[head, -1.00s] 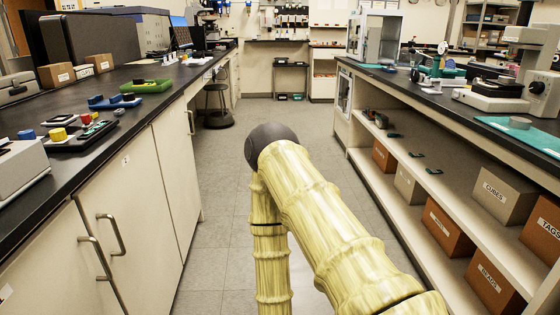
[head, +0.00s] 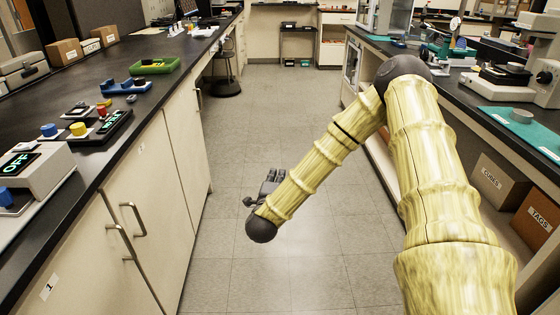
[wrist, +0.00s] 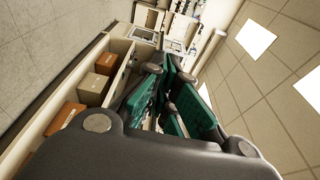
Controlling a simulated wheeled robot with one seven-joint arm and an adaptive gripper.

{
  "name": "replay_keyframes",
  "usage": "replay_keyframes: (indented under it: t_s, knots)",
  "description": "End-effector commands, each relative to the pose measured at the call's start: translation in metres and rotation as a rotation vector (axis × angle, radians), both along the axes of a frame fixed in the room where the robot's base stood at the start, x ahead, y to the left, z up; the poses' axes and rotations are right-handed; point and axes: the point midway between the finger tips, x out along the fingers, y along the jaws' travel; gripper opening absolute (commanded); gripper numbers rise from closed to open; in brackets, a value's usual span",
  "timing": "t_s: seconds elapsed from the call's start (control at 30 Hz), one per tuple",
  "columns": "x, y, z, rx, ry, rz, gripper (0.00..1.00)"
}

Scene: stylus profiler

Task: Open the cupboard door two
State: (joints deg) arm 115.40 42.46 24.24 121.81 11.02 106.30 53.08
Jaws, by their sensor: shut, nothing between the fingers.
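A white cupboard door (head: 160,195) under the left counter carries a small label (head: 141,147) too small to read for certain. Its curved metal handle (head: 133,219) is near its left edge. The neighbouring door has a label reading 1 (head: 48,290) and its own handle (head: 124,243). Both doors look closed. My gripper (head: 271,180) hangs over the aisle floor, to the right of the doors and apart from both handles. In the wrist view, the green-padded fingers (wrist: 168,68) are together, with nothing held.
The left black counter (head: 110,155) holds a device showing OFF (head: 18,165), coloured knobs and a green tray (head: 153,66). A stool (head: 226,85) stands farther along. Shelves with boxes (head: 500,180) line the right side. The aisle floor (head: 310,270) is clear.

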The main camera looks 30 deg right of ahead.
Motion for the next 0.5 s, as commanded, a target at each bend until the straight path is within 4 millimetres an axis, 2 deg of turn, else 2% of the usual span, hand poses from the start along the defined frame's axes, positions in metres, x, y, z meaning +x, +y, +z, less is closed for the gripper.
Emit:
replay_keyframes:
  t_s: [0.5]
  knots:
    - [0.056,-0.052,-0.001,-0.002,0.002,0.001,0.00]
